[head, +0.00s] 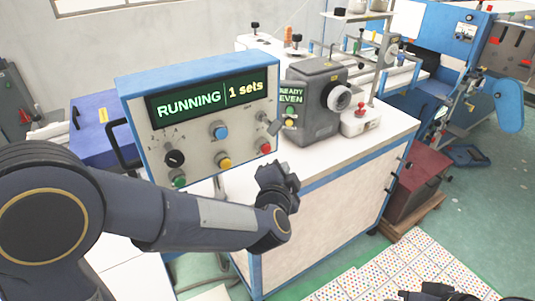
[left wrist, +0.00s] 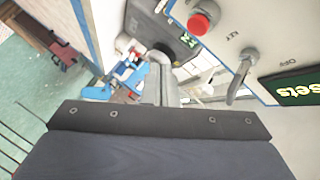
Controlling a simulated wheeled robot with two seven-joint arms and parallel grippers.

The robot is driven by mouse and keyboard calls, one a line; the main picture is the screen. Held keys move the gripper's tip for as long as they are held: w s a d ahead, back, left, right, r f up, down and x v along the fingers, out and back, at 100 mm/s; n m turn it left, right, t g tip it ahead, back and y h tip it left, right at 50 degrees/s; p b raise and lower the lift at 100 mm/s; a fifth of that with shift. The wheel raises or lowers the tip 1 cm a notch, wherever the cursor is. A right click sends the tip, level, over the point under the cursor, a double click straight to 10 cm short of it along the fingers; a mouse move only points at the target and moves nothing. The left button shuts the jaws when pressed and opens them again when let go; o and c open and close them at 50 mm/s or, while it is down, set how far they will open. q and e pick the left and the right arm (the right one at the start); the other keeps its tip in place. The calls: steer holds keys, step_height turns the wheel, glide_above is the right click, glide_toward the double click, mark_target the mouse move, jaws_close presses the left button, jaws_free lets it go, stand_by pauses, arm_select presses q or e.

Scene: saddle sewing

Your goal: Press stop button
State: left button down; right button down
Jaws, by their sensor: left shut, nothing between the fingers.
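The control panel (head: 200,140) is a blue-edged box whose screen (head: 212,99) reads "RUNNING 1 sets". A red button (head: 265,148), the likely stop button, is at its lower right; it also shows near the top of the left wrist view (left wrist: 200,23). My left gripper (head: 277,176) is shut and empty. It appears just below and right of the red button in the head view, and no contact shows. In the left wrist view its fingers (left wrist: 160,84) appear below and left of the button. Dark parts at the bottom edge look like my right gripper (head: 432,292), mostly cut off.
The panel also has yellow (head: 224,164), blue (head: 219,131) and green (head: 179,181) buttons, a black knob (head: 174,158) and a key switch (left wrist: 240,72). A grey machine (head: 312,100) stands behind on a white-topped cabinet (head: 375,145). Green floor lies right.

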mark_target(266, 149)
arm_select(q)
steer(key=shift+w+a, duration=0.7)
steer(key=shift+w, duration=0.25)
steer(key=shift+w+a, duration=0.7)
steer(key=shift+w, duration=0.3)
stand_by(0.6)
steer(key=shift+w+a, duration=0.55)
steer(key=shift+w, duration=0.1)
stand_by(0.8)
steer(key=shift+s+d+r, duration=0.1)
stand_by(0.3)
steer(key=shift+s+d+p, duration=0.45)
steer(key=shift+s+p, duration=0.1)
steer(key=shift+s, duration=0.1)
